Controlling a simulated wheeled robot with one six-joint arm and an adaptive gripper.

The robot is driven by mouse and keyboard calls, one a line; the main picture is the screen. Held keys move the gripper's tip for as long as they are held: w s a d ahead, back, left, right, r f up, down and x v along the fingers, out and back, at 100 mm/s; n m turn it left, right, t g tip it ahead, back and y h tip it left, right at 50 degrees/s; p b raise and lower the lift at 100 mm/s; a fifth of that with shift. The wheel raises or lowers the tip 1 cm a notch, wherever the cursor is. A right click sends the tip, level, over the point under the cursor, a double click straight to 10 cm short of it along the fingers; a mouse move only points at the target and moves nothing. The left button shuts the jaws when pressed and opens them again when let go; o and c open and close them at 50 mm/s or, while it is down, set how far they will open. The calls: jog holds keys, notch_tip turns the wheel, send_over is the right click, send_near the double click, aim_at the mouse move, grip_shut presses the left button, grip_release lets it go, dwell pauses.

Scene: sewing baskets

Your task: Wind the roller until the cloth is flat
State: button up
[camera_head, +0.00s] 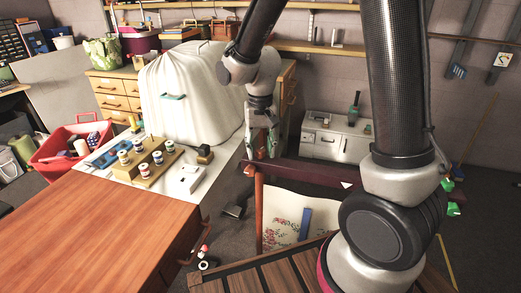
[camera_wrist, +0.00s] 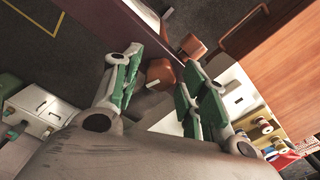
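The dark red roller (camera_head: 315,172) runs across the top of an orange-brown wooden frame (camera_head: 259,210) and has a white mark. The pale flowered cloth (camera_head: 281,229) hangs below it, partly hidden by my arm and the slatted surface in front. My gripper (camera_head: 262,150) is at the roller's left end, pointing down. In the wrist view my gripper (camera_wrist: 163,62) has its green-padded fingers apart, with a brown wooden knob (camera_wrist: 160,73) showing between them. I cannot tell if the pads touch it. The roller (camera_wrist: 106,22) shows beyond the left finger.
A wooden table (camera_head: 90,235) fills the front left. Thread spools on a wooden stand (camera_head: 155,172) and a draped white cover (camera_head: 190,100) are behind it. A slatted wooden surface (camera_head: 262,277) is at the front. Dark floor shows around the frame.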

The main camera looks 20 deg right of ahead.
jog(key=shift+r, duration=3)
jog(key=shift+s+d+f+n, duration=0.15)
jog(key=shift+s+n, duration=0.2)
jog(key=shift+n, duration=0.25)
jog(key=shift+s+d+f+n+g, duration=0.1)
jog(key=shift+s+d+n+g, duration=0.2)
jog(key=shift+s, duration=0.3)
jog(key=shift+s+d+f+n+g, duration=0.1)
jog(key=shift+s+d+n, duration=0.1)
jog(key=shift+s+n, duration=0.3)
jog(key=s+d+r+t, duration=0.5)
jog(key=s+d+r, duration=0.7)
jog(key=s, duration=0.4)
jog(key=shift+d+r+m, duration=0.35)
jog(key=shift+d+m, duration=0.05)
jog(key=shift+d, duration=0.4)
